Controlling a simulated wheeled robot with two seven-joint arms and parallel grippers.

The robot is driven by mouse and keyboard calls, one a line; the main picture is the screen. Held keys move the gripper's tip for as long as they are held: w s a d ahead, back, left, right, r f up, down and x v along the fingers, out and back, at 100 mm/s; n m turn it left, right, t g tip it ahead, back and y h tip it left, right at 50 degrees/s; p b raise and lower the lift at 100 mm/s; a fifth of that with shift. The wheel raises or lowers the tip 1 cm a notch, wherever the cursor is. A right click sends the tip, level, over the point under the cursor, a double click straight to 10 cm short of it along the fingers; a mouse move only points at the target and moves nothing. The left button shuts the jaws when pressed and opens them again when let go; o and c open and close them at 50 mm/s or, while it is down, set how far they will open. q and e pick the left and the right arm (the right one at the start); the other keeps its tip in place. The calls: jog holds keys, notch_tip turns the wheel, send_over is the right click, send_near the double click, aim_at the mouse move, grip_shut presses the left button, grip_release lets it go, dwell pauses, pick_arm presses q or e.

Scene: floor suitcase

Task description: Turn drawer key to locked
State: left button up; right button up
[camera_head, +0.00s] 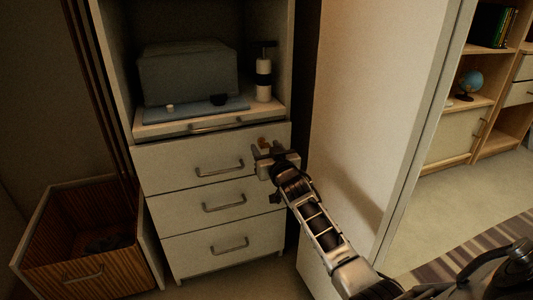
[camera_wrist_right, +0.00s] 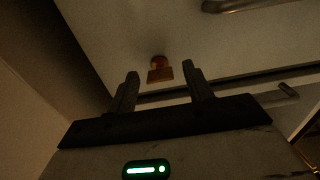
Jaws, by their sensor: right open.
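The drawer key (camera_head: 264,143) is a small orange-brown piece on the upper right of the top drawer front (camera_head: 180,160). In the right wrist view the key (camera_wrist_right: 160,70) shows as a flat tab with a round part behind it. My right gripper (camera_head: 267,155) is at the drawer's right edge, close to the key. In the wrist view its two fingers (camera_wrist_right: 160,88) are apart, one to each side of the key and a little short of it, with nothing between them. My left gripper is not in view.
Two more drawers (camera_head: 225,245) with bar handles lie below. A pull-out shelf (camera_head: 150,128) above holds a grey box (camera_head: 187,75) and a dispenser bottle (camera_head: 263,75). An open wooden bin (camera_head: 60,275) stands at left. A pale panel (camera_head: 365,100) rises on the right.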

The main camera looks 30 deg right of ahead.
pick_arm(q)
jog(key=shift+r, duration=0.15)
pick_arm(e)
jog(key=shift+w, duration=0.15)
jog(key=c, duration=1)
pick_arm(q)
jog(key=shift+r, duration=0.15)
pick_arm(e)
jog(key=shift+n, duration=0.4)
pick_arm(q)
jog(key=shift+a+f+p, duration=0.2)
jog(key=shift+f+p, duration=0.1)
jog(key=shift+p, duration=0.4)
pick_arm(e)
jog(key=n, duration=1.6)
jog(key=shift+n, duration=0.4)
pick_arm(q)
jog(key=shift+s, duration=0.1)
